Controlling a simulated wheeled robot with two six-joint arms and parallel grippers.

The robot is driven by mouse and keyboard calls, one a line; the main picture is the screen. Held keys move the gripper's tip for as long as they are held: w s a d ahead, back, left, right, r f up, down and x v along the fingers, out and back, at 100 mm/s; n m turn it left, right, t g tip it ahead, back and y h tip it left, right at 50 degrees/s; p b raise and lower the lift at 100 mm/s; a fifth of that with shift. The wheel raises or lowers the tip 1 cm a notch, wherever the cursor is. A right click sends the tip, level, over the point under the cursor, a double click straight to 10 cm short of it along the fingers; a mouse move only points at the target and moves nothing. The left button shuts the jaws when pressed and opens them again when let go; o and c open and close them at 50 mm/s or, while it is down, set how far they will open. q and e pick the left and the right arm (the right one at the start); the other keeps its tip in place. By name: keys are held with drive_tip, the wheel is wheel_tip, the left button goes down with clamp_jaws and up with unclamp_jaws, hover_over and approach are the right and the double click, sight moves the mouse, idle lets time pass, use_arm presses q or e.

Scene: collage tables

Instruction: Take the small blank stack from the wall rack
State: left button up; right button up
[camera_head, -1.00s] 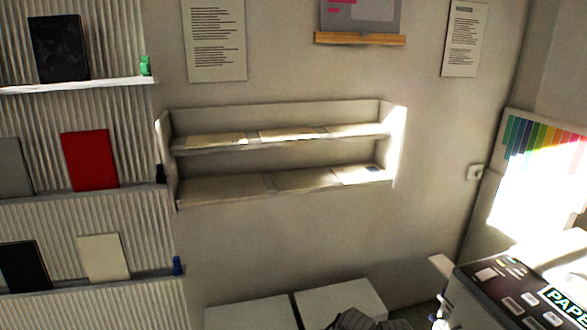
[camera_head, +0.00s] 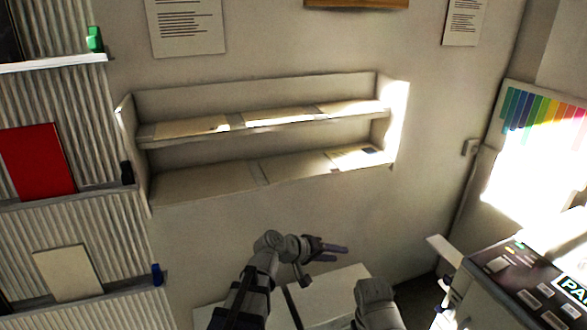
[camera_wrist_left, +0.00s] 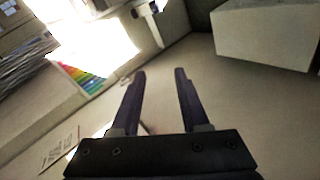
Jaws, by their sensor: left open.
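The wall rack (camera_head: 258,175) has two pale shelves and hangs on the wall in the head view. Flat pale stacks lie on both shelves, such as one on the upper shelf (camera_head: 192,126) and one at the lower right (camera_head: 357,158). I cannot tell which is the small blank stack. My left gripper (camera_head: 340,252) is below the rack, apart from it, with its fingers pointing right. In the left wrist view its two dark fingers (camera_wrist_left: 160,80) are spread with nothing between them. Part of my right arm shows at the bottom of the head view, but its gripper does not.
A ribbed display wall with ledges holds a red board (camera_head: 38,160) and a cream board (camera_head: 68,272) at left. White boxes (camera_head: 335,292) stand below the rack. A dark-topped machine (camera_head: 515,275) is at lower right. The wall just below the rack is clear.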

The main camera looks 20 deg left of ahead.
use_arm(q)
drive_tip(key=w+a+r+n+t, duration=0.5)
drive_tip(key=w+a+r, duration=0.2)
drive_tip(key=a, duration=0.3)
drive_tip(key=n+t+y, duration=0.3)
drive_tip(key=n+t, duration=0.1)
drive_tip(key=n, duration=0.1)
approach(288, 181)
drive_tip(key=x, duration=0.3)
drive_tip(key=shift+x, duration=4.25)
drive_tip(key=shift+f, duration=0.1)
drive_tip(key=shift+s, duration=0.1)
drive_tip(key=shift+c, duration=0.2)
clamp_jaws()
